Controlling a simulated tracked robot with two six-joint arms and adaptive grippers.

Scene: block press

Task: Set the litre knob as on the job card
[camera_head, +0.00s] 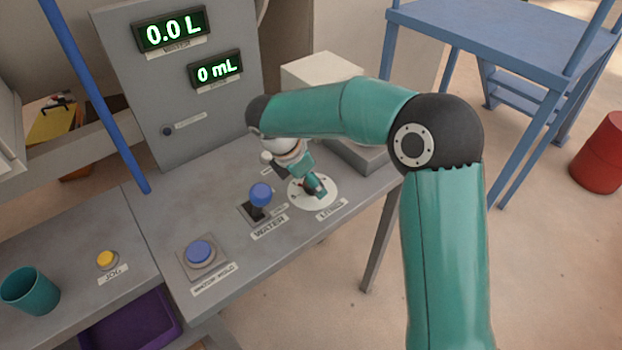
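The litre knob's round white dial plate (299,199) lies on the grey console, with a label that seems to read LITRES in front of it. My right arm comes in from the lower right and bends over the console. My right gripper (314,186) points down at the middle of the dial. It hides most of the knob, so I cannot tell whether its fingers are closed on it. The upper display (173,30) reads 0.0 L, and the lower display (215,69) reads 0 mL. I see no job card. My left gripper is not in view.
Left of the dial stand a blue-topped WATER lever (260,194) and a blue push button (200,252). A yellow JOG button (107,259) and a teal cup (29,291) are further left. A pale box (322,68) stands behind my arm.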

